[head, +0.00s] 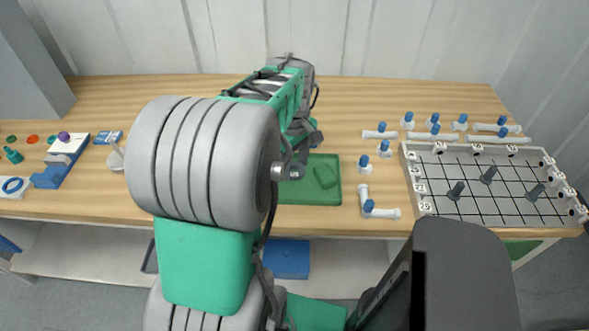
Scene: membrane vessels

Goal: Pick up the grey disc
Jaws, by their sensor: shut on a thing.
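My gripper (291,162) is partly hidden behind the big grey elbow of my own arm. It points down above the left part of a green tray (308,196). It is shut on a small grey piece (290,172) at its tips, which I take to be the grey disc. Its round shape is not clear from here, and part of it is hidden. I cannot tell how far it is above the tray. No other grey disc shows.
A dark green shape (325,170) lies in the tray. White fittings with blue caps (384,150) stand to the right, beside a white gridded board (480,205) with dark pegs. A blue and white device (62,160) stands at the left. The back of the table is mostly clear.

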